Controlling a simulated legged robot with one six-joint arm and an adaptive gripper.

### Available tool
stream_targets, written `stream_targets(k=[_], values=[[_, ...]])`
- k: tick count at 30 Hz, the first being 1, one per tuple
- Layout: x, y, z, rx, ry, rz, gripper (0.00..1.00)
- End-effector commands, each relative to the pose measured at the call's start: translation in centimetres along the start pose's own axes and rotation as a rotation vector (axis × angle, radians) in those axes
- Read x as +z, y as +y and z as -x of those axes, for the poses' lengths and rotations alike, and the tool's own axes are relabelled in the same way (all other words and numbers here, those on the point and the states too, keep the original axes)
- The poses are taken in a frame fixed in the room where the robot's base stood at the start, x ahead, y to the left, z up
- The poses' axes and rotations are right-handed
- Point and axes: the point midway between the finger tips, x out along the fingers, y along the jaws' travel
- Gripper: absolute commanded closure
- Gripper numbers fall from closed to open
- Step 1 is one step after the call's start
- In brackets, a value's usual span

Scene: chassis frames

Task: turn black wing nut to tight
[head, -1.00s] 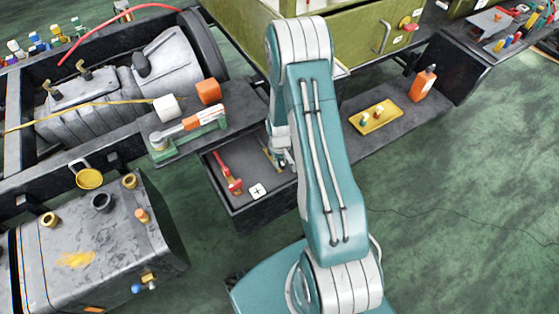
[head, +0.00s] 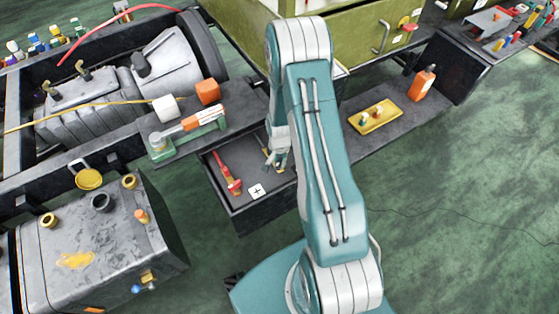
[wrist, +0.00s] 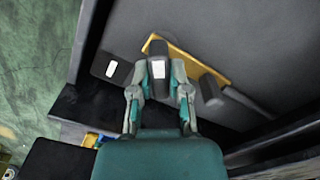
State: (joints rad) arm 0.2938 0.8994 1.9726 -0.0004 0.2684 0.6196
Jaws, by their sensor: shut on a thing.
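The black wing nut (wrist: 157,56) shows in the wrist view as a dark, long-shaped piece with a white mark, on a yellow bar (wrist: 190,58). My gripper (wrist: 160,82) has one finger on each side of it and is shut on it. In the head view my gripper (head: 273,162) is low over the dark tray (head: 238,207), beside the arm. The wing nut cannot be made out there, and my gripper and arm cover part of the bar.
A second dark knob (wrist: 211,89) stands on the bar, right of my gripper. A dark block with a white mark (wrist: 110,67) is at left. A red tool-like part (head: 228,172) and a white plus label (head: 257,191) lie in the tray. The green vise-like part (head: 190,138) stands nearby.

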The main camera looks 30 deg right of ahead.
Motion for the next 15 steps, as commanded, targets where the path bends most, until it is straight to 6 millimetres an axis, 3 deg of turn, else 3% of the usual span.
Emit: stream_targets(k=[15], values=[[0.28, 0.06, -0.19, 0.005, -0.005, -0.366, 1.00]])
